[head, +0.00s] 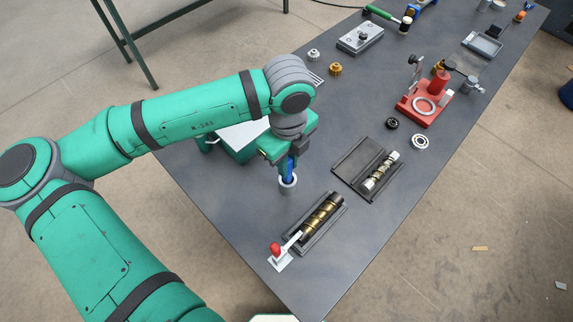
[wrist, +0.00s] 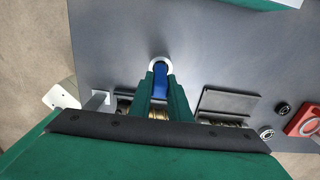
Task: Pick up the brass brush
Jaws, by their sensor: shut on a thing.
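My gripper (head: 292,160) points down over a small pale grey cup (head: 288,187) on the dark table. Its green fingers are shut on the blue handle of what appears to be the brass brush (head: 289,175). In the wrist view the blue handle (wrist: 160,88) shows between the fingertips, at the cup's round rim (wrist: 161,62). The handle looks upright, with its lower end in or just above the cup. No brass bristles show; the lower part is hidden.
A screw in a dark tray (head: 318,222) with a red-tipped part (head: 276,250) lies nearby at the front. Another dark open case (head: 366,168) lies to the right. A red fixture (head: 424,104) stands farther right. Bare table surrounds the cup on the left.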

